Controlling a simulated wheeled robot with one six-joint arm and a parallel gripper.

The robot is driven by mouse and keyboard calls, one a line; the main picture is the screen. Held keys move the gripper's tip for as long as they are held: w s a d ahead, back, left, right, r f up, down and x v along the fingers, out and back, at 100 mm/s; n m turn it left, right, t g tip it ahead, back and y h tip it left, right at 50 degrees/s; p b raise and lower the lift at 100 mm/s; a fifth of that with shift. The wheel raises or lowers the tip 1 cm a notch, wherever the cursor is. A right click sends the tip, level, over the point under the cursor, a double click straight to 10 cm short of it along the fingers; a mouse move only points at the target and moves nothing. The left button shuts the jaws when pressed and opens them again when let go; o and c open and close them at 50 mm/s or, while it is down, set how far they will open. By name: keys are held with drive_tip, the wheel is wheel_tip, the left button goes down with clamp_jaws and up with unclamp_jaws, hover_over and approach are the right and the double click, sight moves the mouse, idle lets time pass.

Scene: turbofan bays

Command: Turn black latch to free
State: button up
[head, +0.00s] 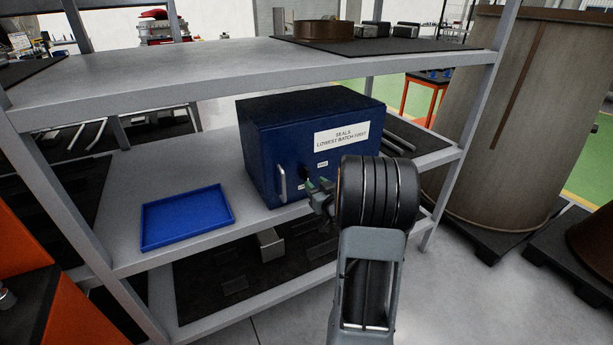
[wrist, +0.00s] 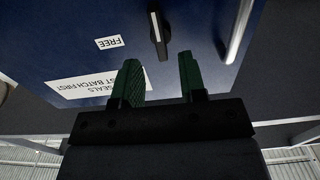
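The black latch (head: 307,171) is on the front of the blue seals box (head: 262,150), between a silver handle and the small labels. In the head view my gripper (head: 320,196) is close in front of the box face. Whether a finger touches the latch cannot be told.
The silver handle (head: 282,185) stands out from the box front, and it also shows in the wrist view (wrist: 240,30). A blue tray (head: 187,218) lies on the same shelf to the left. The upper shelf (head: 200,75) is above the box. A grey upright (head: 467,120) is at the right.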

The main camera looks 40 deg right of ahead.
sight(308, 177)
drive_tip(key=shift+w+d, duration=0.2)
drive_tip(key=shift+w, duration=1.35)
drive_tip(key=shift+w+d, duration=0.2)
drive_tip(key=shift+w, duration=1.3)
drive_tip(key=c, duration=0.6)
